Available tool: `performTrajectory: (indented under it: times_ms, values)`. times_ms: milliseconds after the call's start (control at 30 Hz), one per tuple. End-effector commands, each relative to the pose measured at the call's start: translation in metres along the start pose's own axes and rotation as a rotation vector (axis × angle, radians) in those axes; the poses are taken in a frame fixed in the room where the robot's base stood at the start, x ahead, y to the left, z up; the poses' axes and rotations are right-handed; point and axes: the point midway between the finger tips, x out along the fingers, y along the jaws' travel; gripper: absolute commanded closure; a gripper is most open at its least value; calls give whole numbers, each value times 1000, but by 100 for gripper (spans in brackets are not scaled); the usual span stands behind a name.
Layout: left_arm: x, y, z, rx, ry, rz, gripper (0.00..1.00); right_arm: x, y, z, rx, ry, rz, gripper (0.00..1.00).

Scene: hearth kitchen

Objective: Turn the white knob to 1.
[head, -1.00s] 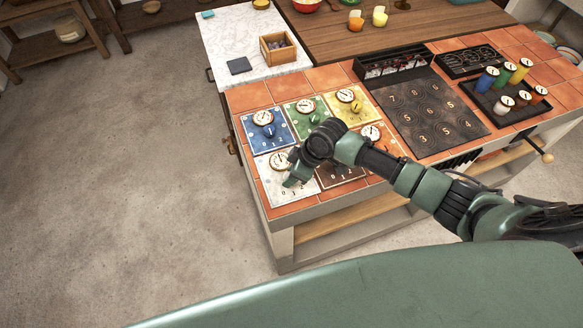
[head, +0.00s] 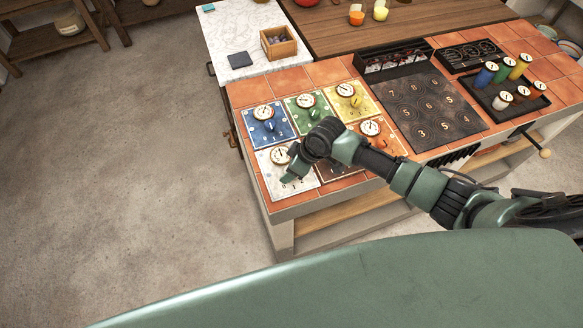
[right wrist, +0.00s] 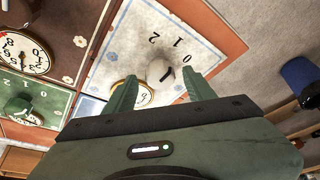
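The white panel (head: 270,183) is at the front left corner of the tiled counter in the head view, with a round dial (head: 280,156) at its back. In the right wrist view the white panel (right wrist: 128,45) shows the numbers 0, 1 and 2 upside down. The white knob (right wrist: 158,71) has a dark mark; I cannot tell exactly which number it points at. My right gripper (right wrist: 160,93) is open, its green fingertips on either side of the knob with gaps. In the head view my right gripper (head: 290,177) hides the knob. My left gripper is not in view.
Blue (head: 257,135), green (head: 300,117), yellow (head: 364,107) and orange (head: 386,139) panels with dials adjoin it; a brown panel (head: 345,172) is partly under my arm. A dark number board (head: 430,112) and a tray of coloured cylinders (head: 495,100) lie right. The floor left is clear.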

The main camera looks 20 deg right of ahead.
Motion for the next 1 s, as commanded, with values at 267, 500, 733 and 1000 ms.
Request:
performTrajectory:
  times_ms: [267, 500, 733, 1000]
  values:
    - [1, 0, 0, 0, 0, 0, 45, -3, 0, 1, 0, -2, -1, 46]
    - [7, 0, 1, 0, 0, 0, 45, -39, 0, 1, -2, 1, 1, 46]
    - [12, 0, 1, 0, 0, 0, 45, -71, 0, 1, -1, -1, 0, 46]
    - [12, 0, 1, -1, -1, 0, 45, -78, 0, 0, 0, -2, -1, 46]
